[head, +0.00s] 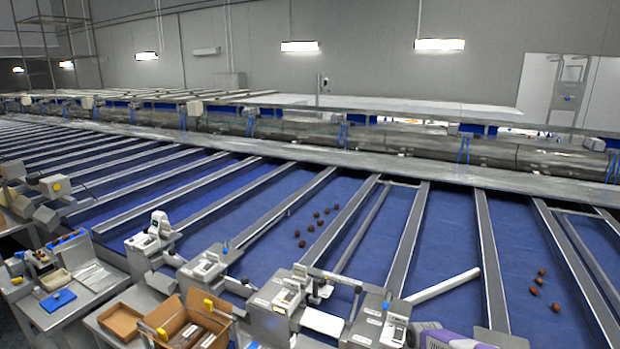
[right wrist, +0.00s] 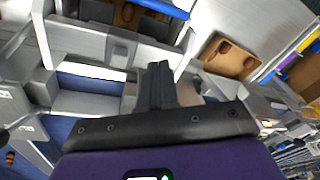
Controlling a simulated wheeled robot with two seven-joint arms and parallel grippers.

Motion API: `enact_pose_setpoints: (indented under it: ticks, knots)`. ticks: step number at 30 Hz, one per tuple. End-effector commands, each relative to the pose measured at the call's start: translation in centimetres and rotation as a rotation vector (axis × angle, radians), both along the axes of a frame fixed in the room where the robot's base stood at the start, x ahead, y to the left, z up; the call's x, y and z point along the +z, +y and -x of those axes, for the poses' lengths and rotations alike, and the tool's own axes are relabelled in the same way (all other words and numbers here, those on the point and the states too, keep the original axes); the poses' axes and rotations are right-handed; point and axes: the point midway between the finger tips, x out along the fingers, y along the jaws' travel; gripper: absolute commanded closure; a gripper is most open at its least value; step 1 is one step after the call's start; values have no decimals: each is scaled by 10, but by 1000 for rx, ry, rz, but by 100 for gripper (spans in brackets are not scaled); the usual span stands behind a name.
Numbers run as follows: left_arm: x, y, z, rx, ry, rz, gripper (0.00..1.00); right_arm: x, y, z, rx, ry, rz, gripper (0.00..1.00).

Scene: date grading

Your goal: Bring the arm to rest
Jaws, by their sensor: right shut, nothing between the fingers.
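My right gripper (right wrist: 160,82) shows in the right wrist view, with its dark fingers together and nothing between them. It is over the grey equipment along the near side of the belts, and I see no contact. In the head view a purple part of my right arm shows at the bottom edge, right of centre. My left gripper is in neither view.
Blue belts (head: 262,208) with grey rails run away from me. Small brown dates (head: 317,222) lie on one belt, others (head: 540,281) farther right. Grey weighing units (head: 280,291) line the near edge. An open cardboard box (head: 172,305) stands at lower left.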

Motion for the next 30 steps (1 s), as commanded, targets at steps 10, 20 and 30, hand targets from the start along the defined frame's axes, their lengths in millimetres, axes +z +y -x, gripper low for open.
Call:
enact_pose_setpoints:
  ticks: [10, 20, 30]
  knots:
    - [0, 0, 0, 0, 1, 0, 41, -120, 79, 96, -53, 67, -183, 100]
    - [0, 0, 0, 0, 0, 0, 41, -180, 132, 246, -231, 149, -276, 100]
    - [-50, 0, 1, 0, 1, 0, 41, -231, 138, 293, -295, 166, -268, 100]
